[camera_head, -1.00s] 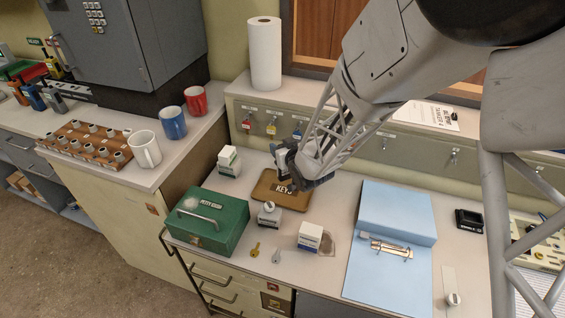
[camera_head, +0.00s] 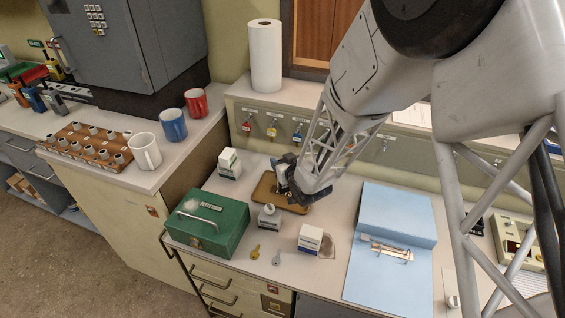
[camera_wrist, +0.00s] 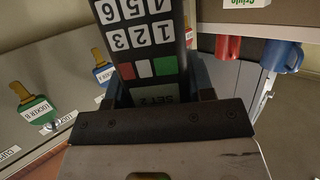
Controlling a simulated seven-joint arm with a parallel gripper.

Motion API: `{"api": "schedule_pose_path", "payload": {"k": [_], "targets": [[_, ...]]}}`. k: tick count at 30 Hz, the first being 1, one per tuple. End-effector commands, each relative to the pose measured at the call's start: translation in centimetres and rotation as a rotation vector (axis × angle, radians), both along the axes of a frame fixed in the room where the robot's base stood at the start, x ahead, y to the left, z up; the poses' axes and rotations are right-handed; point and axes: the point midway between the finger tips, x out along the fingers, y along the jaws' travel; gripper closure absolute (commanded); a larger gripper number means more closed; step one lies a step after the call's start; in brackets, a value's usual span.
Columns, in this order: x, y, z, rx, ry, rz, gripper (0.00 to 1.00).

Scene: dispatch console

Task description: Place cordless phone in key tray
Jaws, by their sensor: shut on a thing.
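The cordless phone (camera_wrist: 146,40) is a dark handset with white number keys and a row of red, white and green keys. It fills the top middle of the wrist view. My gripper (camera_wrist: 158,88) is shut on its lower end. In the head view my gripper (camera_head: 287,174) is over the brown key tray (camera_head: 263,190) and hides part of it, including most of its lettering. The phone is largely hidden behind the gripper there. I cannot tell whether the phone touches the tray.
A green cash box (camera_head: 207,222) is left of the tray. Small white boxes stand behind left (camera_head: 229,163) and in front right (camera_head: 310,238); a stamp-like item (camera_head: 269,217) stands in front. Two keys (camera_head: 255,252) lie nearby. A blue binder (camera_head: 390,240) lies right.

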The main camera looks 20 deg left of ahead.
Motion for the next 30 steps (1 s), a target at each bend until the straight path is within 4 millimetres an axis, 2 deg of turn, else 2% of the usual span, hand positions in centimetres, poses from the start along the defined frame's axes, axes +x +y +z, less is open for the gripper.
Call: {"api": "schedule_pose_path", "payload": {"k": [15, 16, 18, 20, 21, 30], "targets": [[0.01, 0.00, -0.61, 0.000, 0.000, 0.000, 0.95], [0.01, 0.00, -0.59, 0.000, 0.000, 0.000, 0.47], [0.01, -0.01, -0.58, 0.000, 0.000, 0.000, 0.36], [0.00, 0.00, -0.58, 0.000, 0.000, 0.000, 0.27], [0.00, 0.00, -0.58, 0.000, 0.000, 0.000, 0.26], [0.00, 0.00, -0.47, -0.001, -0.001, 0.000, 0.26]]}}
